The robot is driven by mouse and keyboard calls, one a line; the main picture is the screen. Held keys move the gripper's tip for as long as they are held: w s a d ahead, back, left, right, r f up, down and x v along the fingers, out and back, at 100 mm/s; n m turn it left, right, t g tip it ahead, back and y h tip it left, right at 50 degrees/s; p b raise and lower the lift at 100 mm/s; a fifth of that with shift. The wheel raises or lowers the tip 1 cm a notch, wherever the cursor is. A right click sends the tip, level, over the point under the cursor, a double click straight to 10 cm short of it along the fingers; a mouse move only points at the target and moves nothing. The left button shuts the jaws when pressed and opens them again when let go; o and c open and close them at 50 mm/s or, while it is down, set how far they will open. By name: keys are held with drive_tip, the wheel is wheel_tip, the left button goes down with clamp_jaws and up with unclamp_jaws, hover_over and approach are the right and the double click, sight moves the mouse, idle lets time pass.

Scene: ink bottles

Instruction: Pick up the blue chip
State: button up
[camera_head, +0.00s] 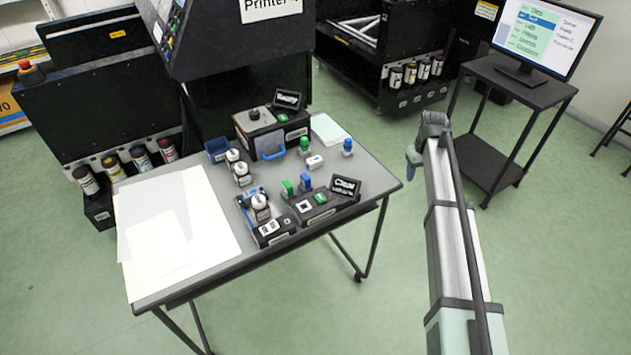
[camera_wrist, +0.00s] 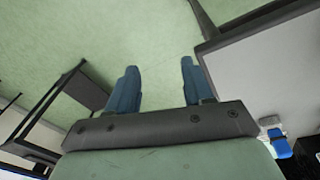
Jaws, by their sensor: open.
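Small blue-topped pieces stand on the grey table (camera_head: 268,325). One blue piece (camera_head: 347,145) stands alone near the table's back right edge; another blue piece (camera_head: 305,182) stands beside a green one nearer the middle. I cannot tell which is the blue chip. My gripper (camera_wrist: 157,82) is open and empty, its two blue fingers apart over green floor. In the head view my gripper (camera_head: 412,163) hangs off the table's right side, apart from the pieces. A blue piece (camera_wrist: 280,146) shows at the right of the wrist view, outside the fingers.
White-capped bottles (camera_head: 241,173), green pieces (camera_head: 305,144) and black devices with signs (camera_head: 344,187) crowd the table's middle. White sheets (camera_head: 160,235) cover its left part. A black stand with a monitor (camera_head: 532,38) is at the back right. Green floor lies open around my arm.

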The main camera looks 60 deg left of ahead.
drive_tip(key=s+a+r+n, duration=0.2)
drive_tip(key=s+a+r, duration=0.6)
drive_tip(key=s+a, duration=0.3)
wheel_tip(320, 180, up, 6)
drive_tip(key=n+g, duration=0.1)
drive_tip(key=n, duration=0.1)
hover_over(305, 176)
drive_tip(key=shift+h, duration=0.3)
wheel_tip(305, 176, down, 14)
drive_tip(key=shift+r, duration=0.2)
clamp_jaws()
